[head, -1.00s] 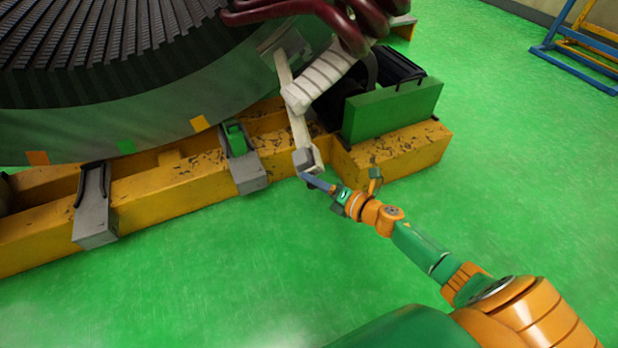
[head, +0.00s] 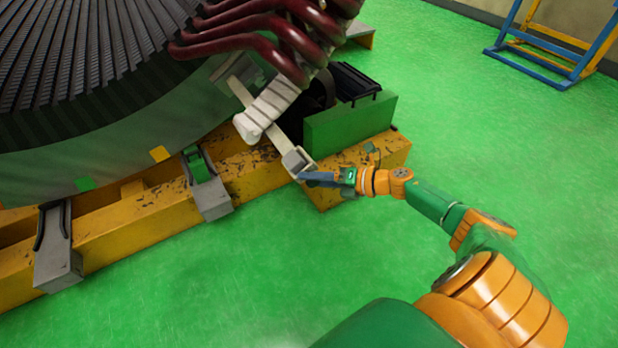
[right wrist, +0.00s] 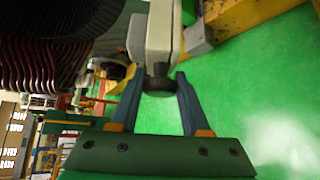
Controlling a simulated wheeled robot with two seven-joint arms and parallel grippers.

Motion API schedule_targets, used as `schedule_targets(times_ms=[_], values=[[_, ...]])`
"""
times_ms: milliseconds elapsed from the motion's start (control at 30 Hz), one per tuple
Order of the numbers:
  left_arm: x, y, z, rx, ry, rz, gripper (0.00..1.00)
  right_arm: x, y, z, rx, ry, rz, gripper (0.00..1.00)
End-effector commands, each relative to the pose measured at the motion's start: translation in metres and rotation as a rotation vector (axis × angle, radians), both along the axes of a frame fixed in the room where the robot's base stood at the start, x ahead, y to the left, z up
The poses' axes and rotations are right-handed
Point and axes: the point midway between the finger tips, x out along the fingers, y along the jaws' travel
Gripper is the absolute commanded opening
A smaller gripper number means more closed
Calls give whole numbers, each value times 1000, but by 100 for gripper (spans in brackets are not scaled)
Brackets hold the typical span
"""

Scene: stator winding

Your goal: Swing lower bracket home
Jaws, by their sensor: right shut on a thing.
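The lower bracket (head: 270,113) is a pale, white-grey arm hanging from the stator rim beside the dark red coil leads. Its lower end is a grey block (head: 296,160) above the front edge of the yellow beam. My right gripper (head: 308,178) is at this end block. In the right wrist view the two blue fingers of my right gripper (right wrist: 155,88) close around a dark round knob (right wrist: 158,84) under the bracket's end (right wrist: 160,45). The exact contact is partly hidden in the head view. My left gripper is out of view.
The stator (head: 100,125) stands on a worn yellow beam (head: 130,222) with grey clamps (head: 58,265). A green box (head: 350,125) sits right of the bracket. A blue and orange frame (head: 560,45) stands at the back right. The green floor in front is clear.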

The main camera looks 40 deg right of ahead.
Motion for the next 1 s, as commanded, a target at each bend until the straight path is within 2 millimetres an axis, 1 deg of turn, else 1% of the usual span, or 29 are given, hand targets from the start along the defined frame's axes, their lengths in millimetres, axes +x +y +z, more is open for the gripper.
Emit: schedule_targets(times_ms=[33, 367, 400, 467, 500, 800, 867, 1000], values=[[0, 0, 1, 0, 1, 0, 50, 3, -6, 5, -5, -8, -15, 0], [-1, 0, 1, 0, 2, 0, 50, 5, -9, 8, -6, -14, -22, 0], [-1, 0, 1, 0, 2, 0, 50, 5, -9, 8, -6, -13, -21, 54], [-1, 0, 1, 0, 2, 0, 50, 4, -8, 7, -6, -12, -19, 70], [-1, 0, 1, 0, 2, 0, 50, 4, -7, 7, -5, -10, -18, 76], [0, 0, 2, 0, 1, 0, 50, 1, -6, 5, -3, -7, -12, 76], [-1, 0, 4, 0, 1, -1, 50, -3, -9, 7, -4, -5, -12, 76], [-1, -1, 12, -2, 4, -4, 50, -23, -21, 17, -4, -1, -14, 76]])
